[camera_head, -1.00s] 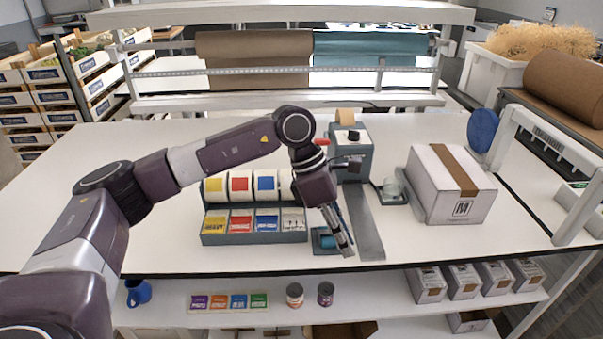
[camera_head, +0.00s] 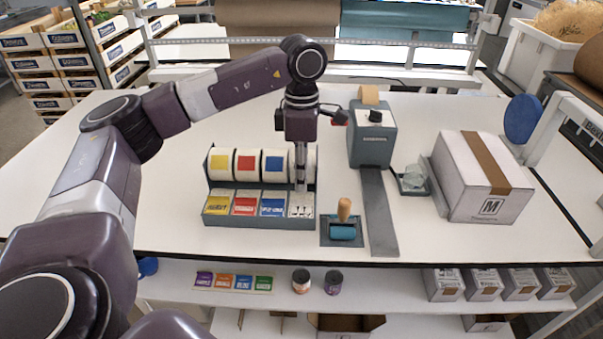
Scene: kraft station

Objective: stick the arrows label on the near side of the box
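The box (camera_head: 455,168) is white with a brown tape strip over its top and stands closed at the right of the table. Its near side carries a black-framed M mark (camera_head: 491,207) and small print. The label dispenser (camera_head: 260,222) has yellow, red, blue and plain white rolls, with a slanted label below each. The arrows label (camera_head: 302,208) is at its right end, below the white roll. My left gripper (camera_head: 301,186) points straight down just over that label, its fingers seen narrow, so their opening and any contact are unclear. My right gripper is not in view.
A roller with a wooden handle (camera_head: 344,210) stands on a small pad right of the dispenser. A grey tape machine (camera_head: 372,140) with a long strip stands behind it. A small scale-like tray (camera_head: 414,182) sits left of the box. The table's front edge is clear.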

